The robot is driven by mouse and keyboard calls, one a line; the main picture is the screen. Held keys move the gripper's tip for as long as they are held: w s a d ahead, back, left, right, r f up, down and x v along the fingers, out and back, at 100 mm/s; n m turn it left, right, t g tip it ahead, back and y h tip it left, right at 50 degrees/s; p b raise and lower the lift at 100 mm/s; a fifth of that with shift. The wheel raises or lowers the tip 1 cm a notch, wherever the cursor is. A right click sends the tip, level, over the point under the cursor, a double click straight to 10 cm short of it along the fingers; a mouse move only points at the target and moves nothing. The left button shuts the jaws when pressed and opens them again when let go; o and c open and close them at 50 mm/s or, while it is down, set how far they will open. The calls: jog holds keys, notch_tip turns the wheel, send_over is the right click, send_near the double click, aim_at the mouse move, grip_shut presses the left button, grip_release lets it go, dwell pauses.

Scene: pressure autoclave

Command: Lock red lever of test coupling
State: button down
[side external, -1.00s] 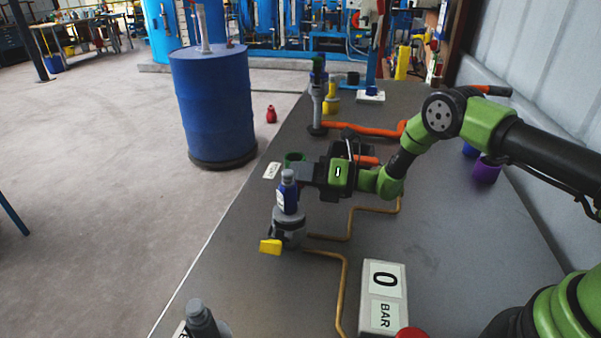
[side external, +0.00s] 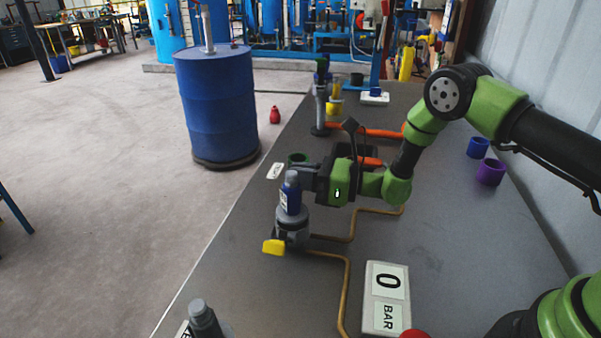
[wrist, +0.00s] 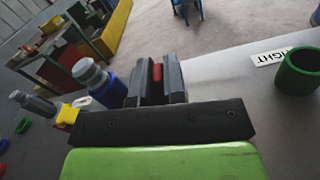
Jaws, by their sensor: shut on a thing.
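The test coupling (side external: 293,222) is a grey fitting on the bench in the side view, with a blue bottle-like body (side external: 290,197) standing upright on it. A yellow lever (side external: 273,247) sticks out at its lower left. My gripper (side external: 308,179) lies level beside the top of the blue body, coming from the right. In the wrist view my gripper (wrist: 157,84) is shut on the red lever (wrist: 157,72), which shows as a narrow red piece between the two dark fingers. The side view hides the red lever. The blue body (wrist: 112,91) and yellow lever (wrist: 67,115) also show left of the fingers.
A green cup (side external: 297,159) stands just behind my gripper, near a white label (side external: 274,171). Brass pipes (side external: 345,290) run from the coupling along the bench. A gauge box reading 0 BAR (side external: 387,298) stands nearer the camera. Purple (side external: 491,173) and blue (side external: 478,148) cups are at the right.

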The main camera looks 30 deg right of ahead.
jog(key=shift+s+a+n, duration=0.1)
jog(key=shift+s+n, duration=0.1)
jog(key=shift+n, duration=0.1)
dwell(0.4)
jog(key=c, duration=1.2)
grip_release()
jog(key=shift+w, duration=0.1)
